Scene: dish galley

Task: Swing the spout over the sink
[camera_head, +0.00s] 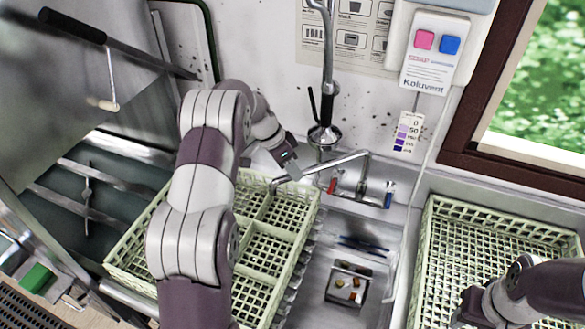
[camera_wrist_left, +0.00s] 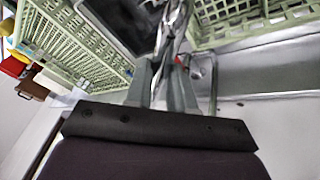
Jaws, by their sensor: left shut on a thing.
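The chrome spout (camera_head: 335,163) comes off the faucet at the back of the sink and points left. Its free end is by the back right corner of the left green rack, to the left of the sink basin (camera_head: 318,262). My left gripper (camera_head: 291,172) is shut on the spout near its free end. In the left wrist view, the fingers (camera_wrist_left: 163,88) close around the shiny tube. My right gripper (camera_head: 470,308) is low at the right, over the right rack; its jaws are too unclear to read.
Green dish racks stand left (camera_head: 307,213) and right (camera_head: 432,240) of the sink. A strainer tray (camera_head: 347,284) with scraps lies in the basin. A raised steel hood (camera_head: 60,70) is at left.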

